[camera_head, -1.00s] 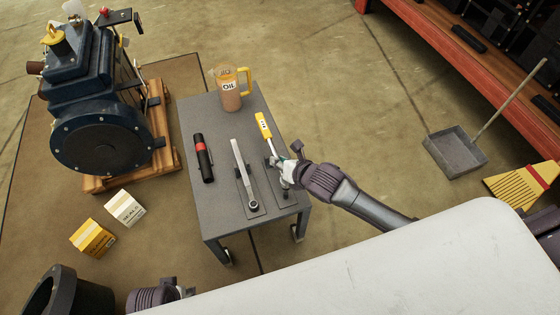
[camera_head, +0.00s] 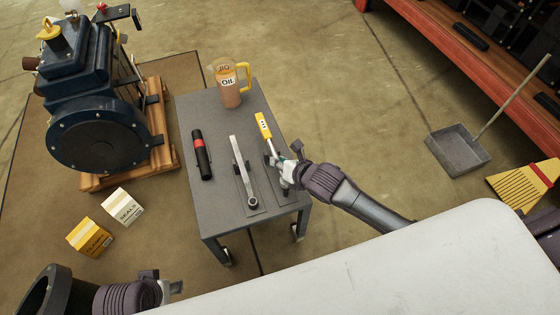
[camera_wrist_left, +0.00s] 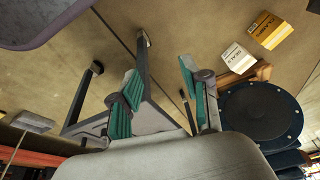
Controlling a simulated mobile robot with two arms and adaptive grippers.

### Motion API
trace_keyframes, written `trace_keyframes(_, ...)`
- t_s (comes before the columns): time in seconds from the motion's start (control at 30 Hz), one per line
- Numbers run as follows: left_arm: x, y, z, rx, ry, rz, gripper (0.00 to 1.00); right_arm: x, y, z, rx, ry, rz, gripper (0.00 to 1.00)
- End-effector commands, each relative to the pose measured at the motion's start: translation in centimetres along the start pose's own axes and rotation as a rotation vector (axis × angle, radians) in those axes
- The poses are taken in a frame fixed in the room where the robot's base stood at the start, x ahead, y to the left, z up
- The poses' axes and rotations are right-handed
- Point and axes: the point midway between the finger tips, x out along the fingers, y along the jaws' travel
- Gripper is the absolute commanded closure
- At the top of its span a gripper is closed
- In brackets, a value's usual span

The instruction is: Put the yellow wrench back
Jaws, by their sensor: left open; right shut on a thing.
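The yellow wrench (camera_head: 263,125), with a yellow handle and a metal shaft, lies along the right side of the grey cart top (camera_head: 213,135). My right gripper (camera_head: 285,172) is shut on its near metal end, above or at a dark mat (camera_head: 284,195). The gripper hides that end, so I cannot tell whether the wrench touches the mat. My left gripper (camera_head: 175,288) is low at the left, away from the cart. In the left wrist view its green-padded fingers (camera_wrist_left: 160,98) are apart with nothing between them.
A grey ratchet (camera_head: 240,165) lies on another mat beside the wrench. A black-red flashlight (camera_head: 202,155) and an oil jug (camera_head: 229,85) stand or lie on the cart. An engine (camera_head: 98,140), a white box (camera_head: 122,207) and a yellow box (camera_head: 89,237) are left.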

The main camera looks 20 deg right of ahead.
Motion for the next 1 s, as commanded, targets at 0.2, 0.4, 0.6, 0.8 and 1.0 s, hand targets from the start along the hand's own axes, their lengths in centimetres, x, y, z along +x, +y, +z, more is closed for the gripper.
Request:
trace_keyframes(0.2,0.5,0.0,0.1,0.000,-0.003,0.001,0.53,-0.1,0.1,0.2,-0.001,-0.004,0.002,1.00)
trace_keyframes(0.4,1.0,0.0,0.3,0.000,-0.009,0.001,0.53,0.0,0.1,0.2,-0.002,-0.004,0.003,1.00)
trace_keyframes(0.6,1.6,0.1,0.4,0.000,-0.008,0.002,0.53,0.0,0.1,0.2,-0.001,-0.004,0.003,1.00)
trace_keyframes(0.8,2.2,0.1,0.3,0.002,-0.009,0.003,0.53,0.0,0.1,0.2,-0.001,-0.004,0.002,1.00)
trace_keyframes(1.0,2.6,0.2,0.1,0.003,-0.007,0.003,0.53,0.0,0.1,0.2,-0.001,-0.003,0.002,1.00)
